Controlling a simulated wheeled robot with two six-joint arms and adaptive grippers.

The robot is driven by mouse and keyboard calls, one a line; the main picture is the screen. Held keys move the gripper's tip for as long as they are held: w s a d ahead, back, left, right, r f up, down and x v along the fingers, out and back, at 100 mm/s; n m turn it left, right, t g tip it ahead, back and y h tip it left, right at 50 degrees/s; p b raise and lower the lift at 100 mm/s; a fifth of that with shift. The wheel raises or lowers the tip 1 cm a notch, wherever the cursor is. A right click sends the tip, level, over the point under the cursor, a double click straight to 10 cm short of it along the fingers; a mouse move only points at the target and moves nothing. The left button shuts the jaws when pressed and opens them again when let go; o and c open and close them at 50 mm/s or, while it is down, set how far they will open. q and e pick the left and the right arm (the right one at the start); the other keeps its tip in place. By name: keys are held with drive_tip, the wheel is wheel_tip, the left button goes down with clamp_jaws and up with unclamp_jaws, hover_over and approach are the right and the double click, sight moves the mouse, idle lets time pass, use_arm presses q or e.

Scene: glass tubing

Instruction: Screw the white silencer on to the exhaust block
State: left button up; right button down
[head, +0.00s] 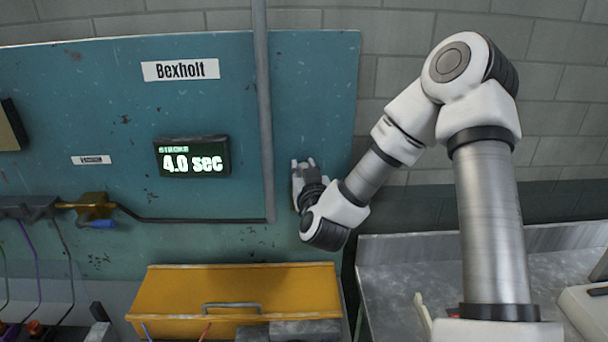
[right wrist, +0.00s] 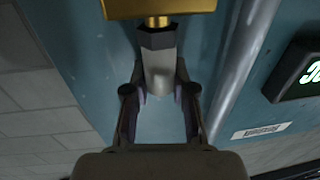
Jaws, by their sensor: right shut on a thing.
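My right gripper (head: 307,170) is raised in front of the right part of the teal panel in the head view. In the right wrist view its two fingers (right wrist: 160,94) are shut on the white silencer (right wrist: 159,68), a pale cylinder with a dark hex collar at its far end. A short brass stub shows between the collar and the gold exhaust block (right wrist: 160,7) at the top edge. The silencer is in line with the block; I cannot tell whether the thread is engaged. In the head view I cannot make out silencer or block. My left gripper is not in view.
A vertical grey pipe (head: 263,120) runs left of my right gripper. A lit display (head: 192,157) reads 4.0 sec. A yellow box with a handle (head: 240,288) is below. A brass fitting with a blue part (head: 93,206) is at left. A metal worktop (head: 400,280) is at right.

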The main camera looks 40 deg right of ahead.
drive_tip(key=shift+a+f+m+g+h+b, duration=0.1)
drive_tip(key=shift+m+g+h+b, duration=0.4)
drive_tip(key=shift+h, duration=0.3)
drive_tip(key=shift+m+g+h, duration=1)
drive_tip(key=shift+g+h, duration=0.1)
drive_tip(key=c, duration=0.9)
unclamp_jaws()
drive_tip(key=shift+c, duration=0.2)
